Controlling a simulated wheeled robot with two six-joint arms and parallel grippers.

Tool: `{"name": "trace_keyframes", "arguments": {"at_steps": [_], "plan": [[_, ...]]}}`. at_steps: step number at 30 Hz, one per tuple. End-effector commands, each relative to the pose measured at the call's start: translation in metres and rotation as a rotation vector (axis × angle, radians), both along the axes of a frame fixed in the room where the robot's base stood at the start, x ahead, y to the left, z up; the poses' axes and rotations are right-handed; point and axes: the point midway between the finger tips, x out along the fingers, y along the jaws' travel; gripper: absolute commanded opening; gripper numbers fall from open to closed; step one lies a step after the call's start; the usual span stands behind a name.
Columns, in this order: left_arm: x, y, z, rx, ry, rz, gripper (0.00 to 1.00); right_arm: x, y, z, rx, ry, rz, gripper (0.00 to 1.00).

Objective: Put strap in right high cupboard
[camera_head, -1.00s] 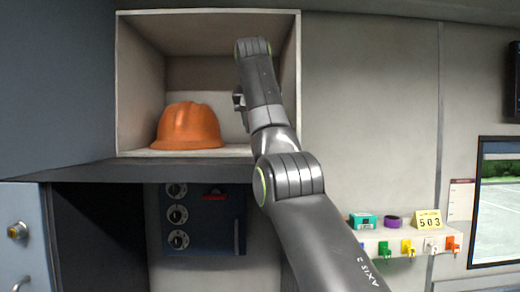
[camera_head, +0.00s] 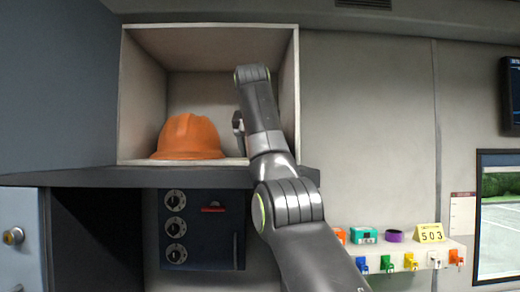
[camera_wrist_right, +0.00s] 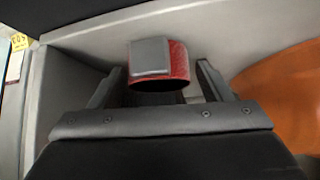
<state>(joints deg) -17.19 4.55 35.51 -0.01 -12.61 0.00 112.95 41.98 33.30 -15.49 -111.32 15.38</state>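The strap (camera_wrist_right: 179,66) is a red loop with a grey square patch on its front, seen in the right wrist view. My right gripper (camera_wrist_right: 160,72) has its two fingers spread on either side of the strap, with a narrow gap showing at each side. The strap appears to sit near the pale cupboard surface; whether it rests on it is hard to tell. In the head view my right arm reaches into the open high cupboard (camera_head: 291,95), right of the orange helmet. The strap is not visible there, and the gripper is mostly hidden behind the arm. My left gripper is out of view.
An orange helmet (camera_head: 188,138) stands in the left of the cupboard, close beside the gripper in the wrist view (camera_wrist_right: 285,95). The cupboard's right wall is near my arm. A small shelf (camera_head: 400,250) with a yellow 503 sign (camera_head: 429,233) and coloured hooks lies lower right.

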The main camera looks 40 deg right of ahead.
Motion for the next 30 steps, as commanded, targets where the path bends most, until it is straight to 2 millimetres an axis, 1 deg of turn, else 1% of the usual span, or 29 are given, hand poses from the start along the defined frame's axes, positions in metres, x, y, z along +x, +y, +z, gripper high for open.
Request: {"name": "trace_keyframes", "arguments": {"at_steps": [8, 11, 13, 17, 24, 30], "plan": [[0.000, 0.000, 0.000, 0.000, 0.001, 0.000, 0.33, 0.000, 0.000, 0.000, 0.000, 0.000, 0.000, 0.75], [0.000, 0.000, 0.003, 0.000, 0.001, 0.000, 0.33, 0.000, 0.000, 0.004, 0.000, 0.000, 0.000, 0.75], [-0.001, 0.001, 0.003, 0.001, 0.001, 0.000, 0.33, -0.003, 0.004, 0.009, -0.001, -0.002, 0.001, 0.75], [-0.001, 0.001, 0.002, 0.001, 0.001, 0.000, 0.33, -0.013, 0.016, 0.026, 0.000, -0.004, 0.003, 0.75], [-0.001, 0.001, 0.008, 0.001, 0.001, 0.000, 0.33, -0.035, 0.043, 0.068, -0.001, -0.003, 0.003, 0.75], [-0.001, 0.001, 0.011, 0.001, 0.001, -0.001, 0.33, -0.046, 0.057, 0.087, 0.000, -0.001, 0.001, 0.75]]}}
